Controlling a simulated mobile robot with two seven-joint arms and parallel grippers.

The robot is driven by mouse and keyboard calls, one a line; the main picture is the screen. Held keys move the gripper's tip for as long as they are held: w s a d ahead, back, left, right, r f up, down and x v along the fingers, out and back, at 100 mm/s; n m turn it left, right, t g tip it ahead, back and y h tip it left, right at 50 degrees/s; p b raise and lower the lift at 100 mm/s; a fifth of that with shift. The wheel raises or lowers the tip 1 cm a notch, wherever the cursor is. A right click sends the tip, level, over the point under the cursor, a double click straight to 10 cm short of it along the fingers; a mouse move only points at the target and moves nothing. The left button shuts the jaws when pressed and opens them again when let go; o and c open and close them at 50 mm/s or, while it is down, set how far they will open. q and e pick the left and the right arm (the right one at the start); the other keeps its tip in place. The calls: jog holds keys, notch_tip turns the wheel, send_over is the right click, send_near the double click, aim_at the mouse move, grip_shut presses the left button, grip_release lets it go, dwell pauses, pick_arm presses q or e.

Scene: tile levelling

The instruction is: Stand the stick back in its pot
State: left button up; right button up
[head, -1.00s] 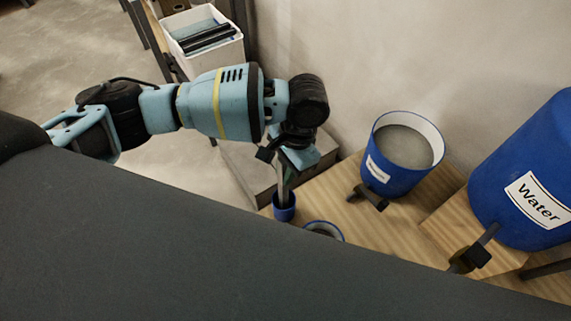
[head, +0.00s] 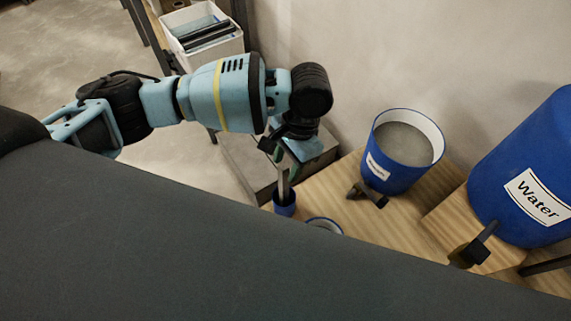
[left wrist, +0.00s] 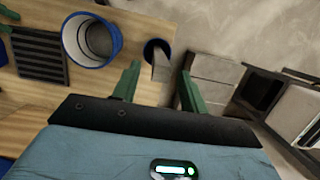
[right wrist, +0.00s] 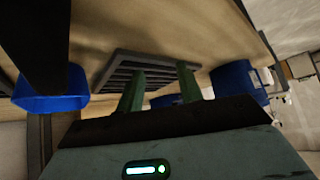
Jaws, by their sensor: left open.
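The stick (head: 284,188) stands nearly upright with its lower end in the small blue pot (head: 284,208) at the near left edge of the wooden table. In the left wrist view the stick (left wrist: 161,68) rises from the round mouth of the pot (left wrist: 152,44). My left gripper (head: 287,172) is above the pot. The left wrist view shows its green fingers (left wrist: 158,85) apart, with the stick's end in the gap between them and no finger clearly touching it. My right gripper (right wrist: 161,82) is open and empty, in front of a dark slatted rack (right wrist: 150,65); the head view does not show it.
A larger blue bucket of grey material (head: 403,150) and a blue water barrel (head: 530,165) stand on the right. Another round container (head: 325,225) is partly hidden by a dark surface of mine. A white bin (head: 203,40) is at the back left.

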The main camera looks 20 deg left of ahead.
jog(key=shift+w+d+r, duration=0.1)
jog(key=shift+w+r, duration=0.15)
jog(key=shift+r, duration=0.15)
pick_arm(q)
jog(key=v, duration=0.6)
pick_arm(e)
jog(key=shift+s, duration=0.1)
dwell(0.4)
